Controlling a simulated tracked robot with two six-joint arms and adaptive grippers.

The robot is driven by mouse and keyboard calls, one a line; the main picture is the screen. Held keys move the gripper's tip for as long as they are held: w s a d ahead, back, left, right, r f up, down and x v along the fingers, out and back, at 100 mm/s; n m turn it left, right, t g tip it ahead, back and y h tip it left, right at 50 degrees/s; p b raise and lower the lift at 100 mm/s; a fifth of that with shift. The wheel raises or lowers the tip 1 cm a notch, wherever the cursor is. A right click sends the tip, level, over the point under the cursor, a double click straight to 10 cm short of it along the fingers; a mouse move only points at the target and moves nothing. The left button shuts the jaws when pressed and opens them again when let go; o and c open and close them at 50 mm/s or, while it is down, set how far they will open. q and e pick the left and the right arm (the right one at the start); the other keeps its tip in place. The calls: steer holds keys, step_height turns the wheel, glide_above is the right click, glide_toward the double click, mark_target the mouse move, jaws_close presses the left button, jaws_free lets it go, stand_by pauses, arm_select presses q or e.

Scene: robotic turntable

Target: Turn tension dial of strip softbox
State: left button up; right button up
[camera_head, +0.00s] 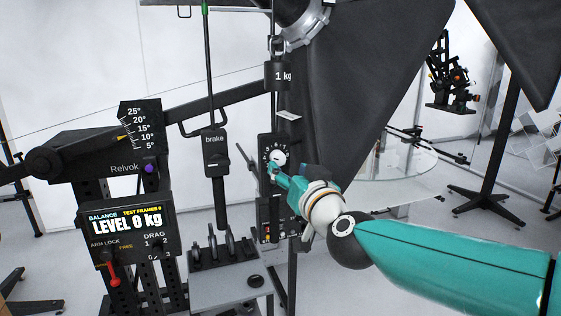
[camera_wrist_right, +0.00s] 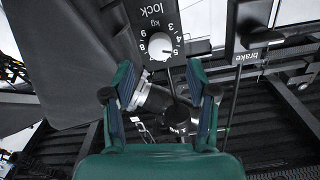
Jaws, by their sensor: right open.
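The tension dial (camera_head: 278,157) is a small white knob on a black panel marked with numbers, below the 1 kg weight. In the right wrist view the dial (camera_wrist_right: 160,46) shows its number ring, with "kg" and "lock" printed above. My right gripper (camera_head: 273,171) is teal and close to the dial, covering its lower edge in the head view. In the wrist view the right gripper (camera_wrist_right: 161,72) is open, with the dial just beyond and between its fingertips. I cannot tell whether they touch. The black softbox (camera_head: 365,85) hangs at upper right. My left gripper is out of view.
A black brake handle (camera_head: 215,150) hangs left of the dial panel. A display box (camera_head: 128,235) reads LEVEL 0 kg, with a red lever (camera_head: 114,272) below. A grey stand top (camera_head: 230,285) is below. A round glass table (camera_head: 410,175) stands behind my right arm.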

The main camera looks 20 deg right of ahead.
mark_target(280, 160)
steer(key=w, duration=0.5)
steer(key=shift+w+a+p, duration=0.1)
steer(key=shift+w+p, duration=0.3)
jaws_close()
